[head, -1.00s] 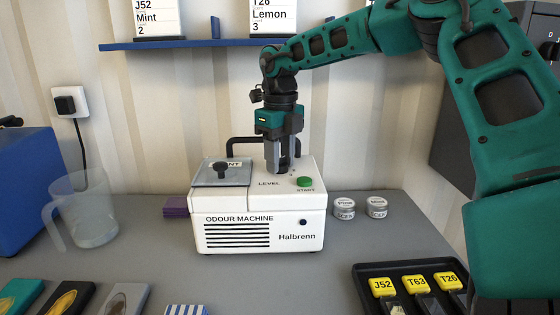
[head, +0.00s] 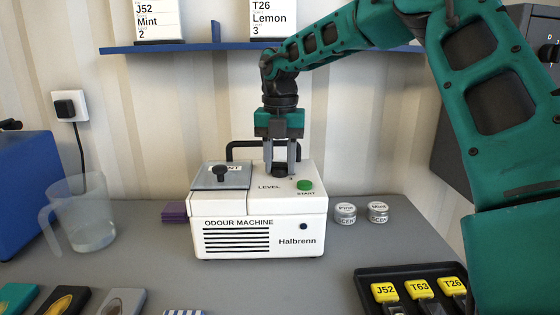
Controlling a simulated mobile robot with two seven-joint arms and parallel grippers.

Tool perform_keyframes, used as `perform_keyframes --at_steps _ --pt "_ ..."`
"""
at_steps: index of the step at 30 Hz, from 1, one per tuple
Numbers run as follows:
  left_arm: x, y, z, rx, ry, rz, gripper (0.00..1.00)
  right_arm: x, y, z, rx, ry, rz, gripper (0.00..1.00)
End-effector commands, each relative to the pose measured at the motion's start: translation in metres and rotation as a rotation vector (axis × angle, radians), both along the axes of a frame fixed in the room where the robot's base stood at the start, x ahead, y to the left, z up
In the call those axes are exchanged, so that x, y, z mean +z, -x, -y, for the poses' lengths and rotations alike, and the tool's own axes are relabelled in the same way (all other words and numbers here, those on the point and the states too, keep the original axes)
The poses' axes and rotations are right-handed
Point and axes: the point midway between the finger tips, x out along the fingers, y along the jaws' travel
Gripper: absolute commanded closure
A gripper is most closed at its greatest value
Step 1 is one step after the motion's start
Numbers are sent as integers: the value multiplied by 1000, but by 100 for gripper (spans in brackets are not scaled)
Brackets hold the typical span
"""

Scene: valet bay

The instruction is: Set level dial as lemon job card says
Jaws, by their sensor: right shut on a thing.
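The white odour machine (head: 262,230) stands on the grey bench. My right gripper (head: 281,172) points down over its top and is shut on the level dial (head: 280,170), just behind the "LEVEL" label. The fingers hide most of the dial, so its setting cannot be read. The green START button (head: 304,185) is to the right of the fingers. The lemon job card (head: 272,20) on the blue shelf reads "T26 Lemon 3". My left gripper is not in view.
A mint job card (head: 158,20) stands left on the shelf (head: 225,47). A clear jug (head: 85,215) is left of the machine. Two small tins, one pine-like (head: 345,213) and one mint (head: 378,212), stand right. A black tray (head: 365,285) with yellow-tagged keys is front right.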

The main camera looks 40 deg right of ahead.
Motion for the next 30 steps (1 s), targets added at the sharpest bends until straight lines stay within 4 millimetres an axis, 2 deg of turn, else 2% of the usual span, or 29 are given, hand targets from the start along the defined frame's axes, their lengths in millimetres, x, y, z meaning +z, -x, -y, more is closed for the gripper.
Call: perform_keyframes --at_steps 15,30 --pt "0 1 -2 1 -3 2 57 1 -1 0 -447 2 3 93" --pt "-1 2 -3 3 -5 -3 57 1 -1 1 -630 1 3 93"
